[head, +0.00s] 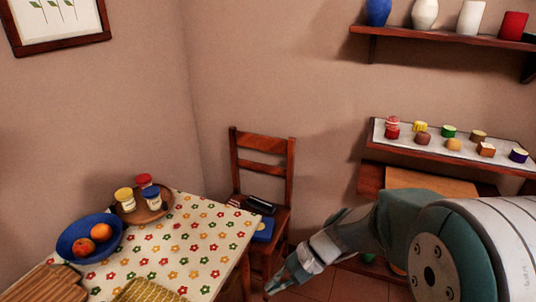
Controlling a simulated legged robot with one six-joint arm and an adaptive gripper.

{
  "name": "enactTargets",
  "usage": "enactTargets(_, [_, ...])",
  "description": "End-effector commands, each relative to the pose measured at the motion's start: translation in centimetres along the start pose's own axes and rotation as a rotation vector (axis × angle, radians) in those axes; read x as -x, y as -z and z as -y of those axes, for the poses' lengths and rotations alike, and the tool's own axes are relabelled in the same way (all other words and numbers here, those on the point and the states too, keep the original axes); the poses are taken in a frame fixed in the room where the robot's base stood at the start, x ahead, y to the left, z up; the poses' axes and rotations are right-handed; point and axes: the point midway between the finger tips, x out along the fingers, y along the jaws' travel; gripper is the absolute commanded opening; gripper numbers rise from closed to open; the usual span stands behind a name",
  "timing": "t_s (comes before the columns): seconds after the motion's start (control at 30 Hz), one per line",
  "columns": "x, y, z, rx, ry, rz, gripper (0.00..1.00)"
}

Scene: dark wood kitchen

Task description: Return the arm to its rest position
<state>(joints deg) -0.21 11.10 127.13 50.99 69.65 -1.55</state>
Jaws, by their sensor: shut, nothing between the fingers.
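My gripper (283,285) is at the bottom middle of the head view, at the end of my arm, which reaches in from the right edge. Its fingers are shut with nothing between them. It points down and to the left, in front of the wooden chair (262,141) and to the right of the table (205,222) in the picture. It appears apart from both. My arm hides part of the low shelf unit behind it.
The table's flowered cloth carries a blue bowl (68,243) with fruit and a round tray (128,216) with jars. Dark items lie on the chair seat. A slanted rack (378,140) with small colourful items and a shelf (440,38) with vases are on the right wall.

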Motion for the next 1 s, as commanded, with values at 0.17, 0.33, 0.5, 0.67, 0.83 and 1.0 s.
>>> enactTargets(0.17, [3.0, -2.8, -1.5, 0.149, -0.124, -0.152, 0.0])
enactTargets(0.33, [5.8, -5.0, -3.2, 0.281, -0.243, -0.307, 0.0])
enactTargets(0.5, [8.6, -6.9, -5.0, 0.406, -0.358, -0.474, 0.0])
enactTargets(0.67, [11.4, -8.5, -6.5, 0.515, -0.464, -0.642, 0.0])
enactTargets(0.83, [14.0, -10.1, -7.9, 0.612, -0.564, -0.809, 0.0])
enactTargets(1.0, [15.3, -10.9, -8.6, 0.659, -0.618, -0.895, 0.0])
